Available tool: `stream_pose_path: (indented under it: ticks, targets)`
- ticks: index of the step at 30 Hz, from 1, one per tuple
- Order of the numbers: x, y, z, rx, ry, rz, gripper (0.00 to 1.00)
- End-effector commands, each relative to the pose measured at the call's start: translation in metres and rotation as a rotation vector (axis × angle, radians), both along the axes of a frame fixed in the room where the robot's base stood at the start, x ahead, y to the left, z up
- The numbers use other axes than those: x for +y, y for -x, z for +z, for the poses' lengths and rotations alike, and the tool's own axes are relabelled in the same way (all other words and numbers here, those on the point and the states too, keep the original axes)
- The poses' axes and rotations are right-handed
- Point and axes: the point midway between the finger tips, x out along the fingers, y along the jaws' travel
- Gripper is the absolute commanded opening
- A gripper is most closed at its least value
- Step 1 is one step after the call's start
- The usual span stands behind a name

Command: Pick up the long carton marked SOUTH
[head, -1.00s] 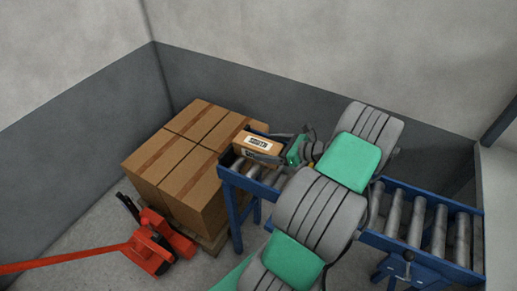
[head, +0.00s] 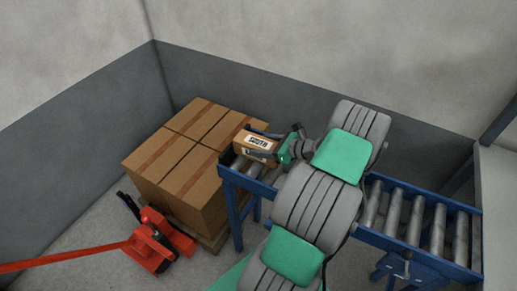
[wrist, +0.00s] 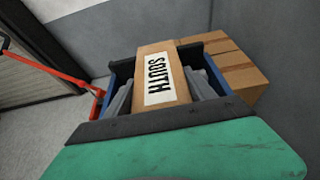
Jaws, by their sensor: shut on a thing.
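The long brown carton (head: 256,142) is at the left end of the roller conveyor, its white label facing up. In the wrist view the carton (wrist: 172,62) points away from me, and its label reads SOUTH. My gripper (head: 264,147) comes from the right and is shut on the carton, with dark fingers along its sides. In the wrist view the green and black gripper body covers the carton's near end. I cannot tell whether the carton touches the rollers.
The blue-framed roller conveyor (head: 440,232) runs to the right under my arm. Stacked large boxes (head: 183,150) stand on a pallet just left of its end. A red pallet jack (head: 155,242) is at lower left. Grey walls close off the back.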

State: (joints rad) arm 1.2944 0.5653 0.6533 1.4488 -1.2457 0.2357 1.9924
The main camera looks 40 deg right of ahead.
Motion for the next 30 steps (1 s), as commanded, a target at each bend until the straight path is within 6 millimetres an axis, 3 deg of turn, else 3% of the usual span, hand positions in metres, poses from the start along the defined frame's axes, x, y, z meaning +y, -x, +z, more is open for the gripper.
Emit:
stream_pose_path:
  ticks: [14,23,30]
  targets:
    - [0.000,0.000,0.001,-0.002,0.001,0.001,0.04]
    - [-0.001,0.000,0.005,-0.002,0.003,0.000,0.04]
    - [0.000,0.003,0.038,-0.003,0.005,-0.001,0.04]
